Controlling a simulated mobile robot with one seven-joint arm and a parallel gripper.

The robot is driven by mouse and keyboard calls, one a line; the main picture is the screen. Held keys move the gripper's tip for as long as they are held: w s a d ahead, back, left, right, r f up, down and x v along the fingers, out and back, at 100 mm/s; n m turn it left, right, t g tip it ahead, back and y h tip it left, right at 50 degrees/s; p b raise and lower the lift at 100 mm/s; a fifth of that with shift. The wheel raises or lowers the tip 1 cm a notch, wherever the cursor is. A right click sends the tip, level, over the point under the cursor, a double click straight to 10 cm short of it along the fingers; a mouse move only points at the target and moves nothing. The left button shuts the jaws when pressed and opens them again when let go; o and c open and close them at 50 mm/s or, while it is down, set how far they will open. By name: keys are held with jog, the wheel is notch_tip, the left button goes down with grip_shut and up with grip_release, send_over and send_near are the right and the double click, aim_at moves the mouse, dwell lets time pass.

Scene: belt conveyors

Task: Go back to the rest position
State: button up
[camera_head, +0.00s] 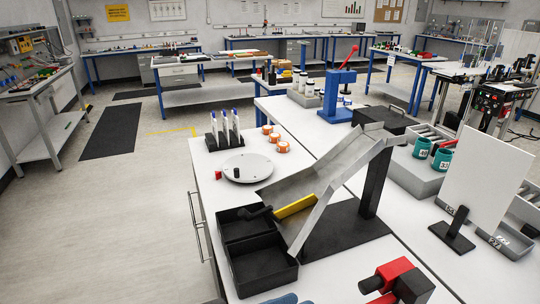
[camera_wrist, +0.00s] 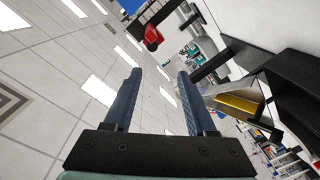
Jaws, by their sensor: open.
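My gripper (camera_wrist: 160,77) is open in the wrist view, with its two blue-grey fingers apart and nothing between them. Beyond the fingers that view shows mostly ceiling tiles and light panels, strongly tilted. In the head view, small blue-grey shapes (camera_head: 283,299) at the bottom edge look like my fingertips; the rest of the gripper is out of frame. They are in front of the double black bin (camera_head: 262,268) at the foot of a grey metal chute (camera_head: 305,190).
A red and black device (camera_head: 397,280) stands close on the right at the front. A white upright panel (camera_head: 485,175) stands farther right. A round grey plate (camera_head: 247,167), orange-topped jars and a black rack (camera_head: 224,139) lie behind the bins.

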jog(key=w+a+r+n+t+y, duration=0.1)
jog(key=w+r+t+y, duration=0.35)
jog(key=r, duration=0.45)
jog(key=w+r+n+t+y, duration=0.2)
jog(key=w+r+t+y, duration=0.3)
jog(key=r, duration=0.4)
jog(key=s+a+r+t+y, duration=0.1)
jog(key=s+r+t+y, duration=0.2)
jog(key=r, duration=0.8)
jog(key=s+r+n+t+y, duration=0.1)
jog(key=s+r+t+y, duration=0.2)
jog(key=s+r+t, duration=0.5)
notch_tip(320, 180, up, 4)
jog(key=shift+s+a+r+n, duration=0.15)
jog(key=shift+s+a+n, duration=0.2)
jog(key=shift+s, duration=0.25)
jog(key=shift+y, duration=0.25)
